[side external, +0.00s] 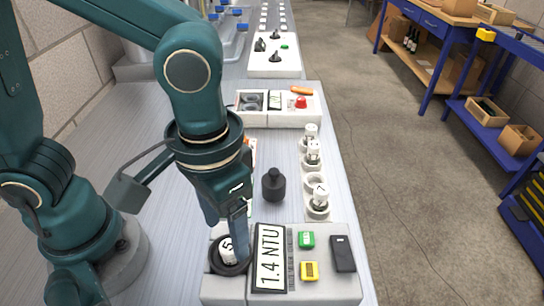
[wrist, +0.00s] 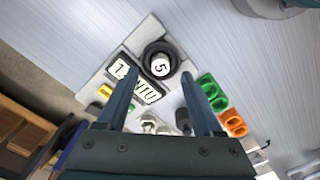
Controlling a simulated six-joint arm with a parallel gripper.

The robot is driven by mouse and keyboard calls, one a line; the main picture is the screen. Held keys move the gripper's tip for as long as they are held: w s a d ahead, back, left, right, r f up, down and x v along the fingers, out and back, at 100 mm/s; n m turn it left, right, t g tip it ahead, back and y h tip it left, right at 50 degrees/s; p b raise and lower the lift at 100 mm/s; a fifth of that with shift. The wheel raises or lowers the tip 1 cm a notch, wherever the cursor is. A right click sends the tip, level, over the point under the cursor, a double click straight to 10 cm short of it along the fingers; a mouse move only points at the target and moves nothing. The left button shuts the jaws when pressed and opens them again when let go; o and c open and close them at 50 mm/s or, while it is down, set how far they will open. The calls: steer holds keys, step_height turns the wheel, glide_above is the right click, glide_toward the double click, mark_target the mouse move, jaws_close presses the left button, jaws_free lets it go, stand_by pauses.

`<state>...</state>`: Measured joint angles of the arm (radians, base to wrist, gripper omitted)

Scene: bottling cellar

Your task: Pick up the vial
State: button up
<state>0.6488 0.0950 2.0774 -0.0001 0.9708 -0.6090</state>
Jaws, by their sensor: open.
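A white-capped vial marked 5 (side external: 229,252) sits in the dark round well of a grey meter (side external: 305,288). The meter's display reads 1.4 NTU (side external: 270,257). My gripper (wrist: 160,80) is open, with its two fingers apart and nothing between them. In the wrist view the vial (wrist: 160,66) lies just beyond the fingertips, roughly centred between them. In the side view my gripper is above the well and its finger partly covers it. The vial's body is hidden in the well. Other white-capped vials (side external: 319,196) stand in pale round holders to the right.
A black, bottle-shaped cap or cover (side external: 274,186) stands behind the meter. One round holder (side external: 315,182) is empty. A white tray (side external: 268,116) with a red knob is farther back.

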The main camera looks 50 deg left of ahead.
mark_target(229, 246)
steer(key=shift+f, duration=1.85)
jaws_close()
steer(key=shift+r, duration=0.1)
